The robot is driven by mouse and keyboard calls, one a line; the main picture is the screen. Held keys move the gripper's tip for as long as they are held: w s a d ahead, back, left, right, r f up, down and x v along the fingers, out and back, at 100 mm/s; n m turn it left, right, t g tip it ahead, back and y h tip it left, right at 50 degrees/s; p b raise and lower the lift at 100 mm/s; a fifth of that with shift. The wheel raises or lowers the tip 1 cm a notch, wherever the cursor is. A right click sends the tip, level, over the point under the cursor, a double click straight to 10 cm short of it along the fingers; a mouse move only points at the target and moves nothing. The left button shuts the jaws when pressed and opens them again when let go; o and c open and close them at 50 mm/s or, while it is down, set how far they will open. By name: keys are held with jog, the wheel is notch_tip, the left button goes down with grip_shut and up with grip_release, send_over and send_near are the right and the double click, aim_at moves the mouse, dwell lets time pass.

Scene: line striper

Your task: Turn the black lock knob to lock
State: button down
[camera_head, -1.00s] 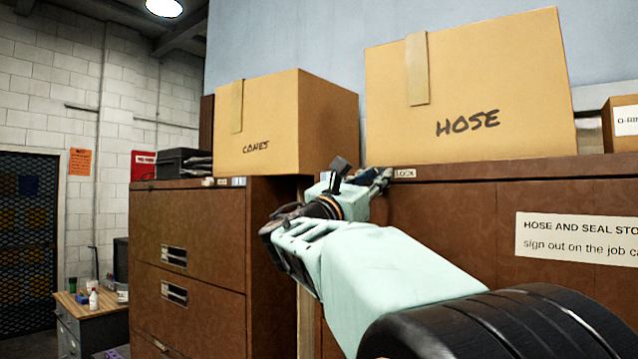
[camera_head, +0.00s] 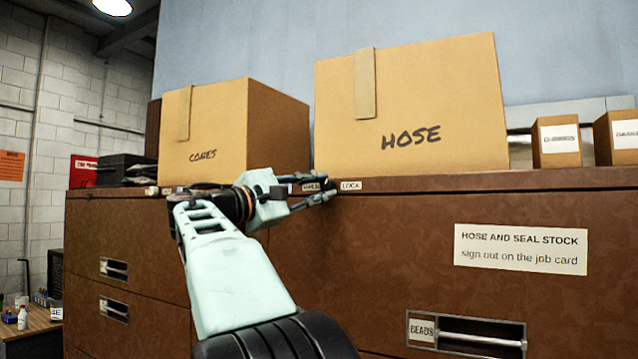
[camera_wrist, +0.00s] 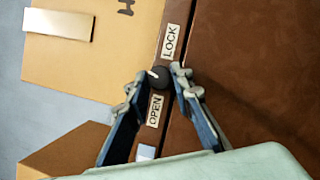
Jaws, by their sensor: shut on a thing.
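The black lock knob (camera_wrist: 158,79) is round and sits on the cabinet's top front strip, between a white LOCK label (camera_wrist: 170,42) and a white OPEN label (camera_wrist: 155,110). A short white mark on the knob points up and left in the wrist view, toward the box side and at neither label. My gripper (camera_wrist: 157,81) has its two fingertips on either side of the knob, shut on it.
The HOSE box (camera_head: 420,110) stands on the cabinet right behind the knob, and the CONES box (camera_head: 215,130) is to its left. The brown cabinet front (camera_head: 390,250) has a stock sign (camera_head: 520,249) and a BEADS drawer handle (camera_head: 480,338). Small boxes (camera_head: 556,141) stand further right.

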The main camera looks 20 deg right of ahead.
jog(key=m+p, duration=0.1)
jog(key=m+y+p, duration=0.1)
jog(key=m, duration=0.1)
jog(key=m+g, duration=0.1)
jog(key=m, duration=0.1)
jog(key=shift+r+y+p, duration=0.25)
jog(key=shift+y+p, duration=0.05)
jog(key=shift+p, duration=0.1)
jog(key=shift+m, duration=0.3)
jog(key=c, duration=1.7)
grip_release()
jog(key=shift+a+f, duration=0.1)
jog(key=v, duration=1.2)
jog(key=shift+w, duration=0.15)
